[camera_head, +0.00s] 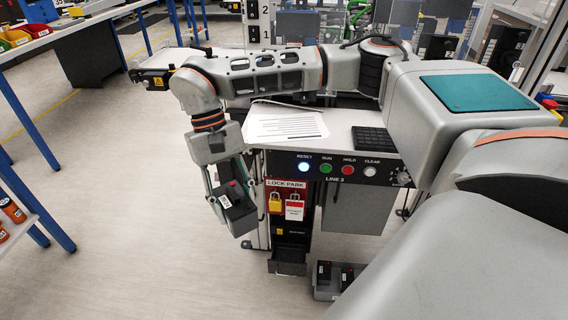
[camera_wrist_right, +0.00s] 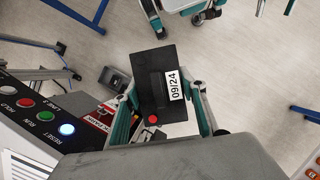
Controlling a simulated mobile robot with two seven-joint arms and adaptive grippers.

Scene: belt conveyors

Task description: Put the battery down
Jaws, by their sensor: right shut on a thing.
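The battery (camera_head: 239,212) is a dark block with a white label and a red button, held in the air left of the LINE 3 console. In the right wrist view the battery (camera_wrist_right: 150,92) shows its label, reading 09/24, and the red button near its lower end. My right gripper (camera_head: 226,190) is shut on it, with a teal finger on either side. A dark open drawer (camera_head: 287,268) sits low in the console, to the right of and below the battery.
A grey crate (camera_head: 322,295) with dark red-dotted blocks is at the bottom. A blue-legged table (camera_head: 28,170) stands left; open floor lies between.

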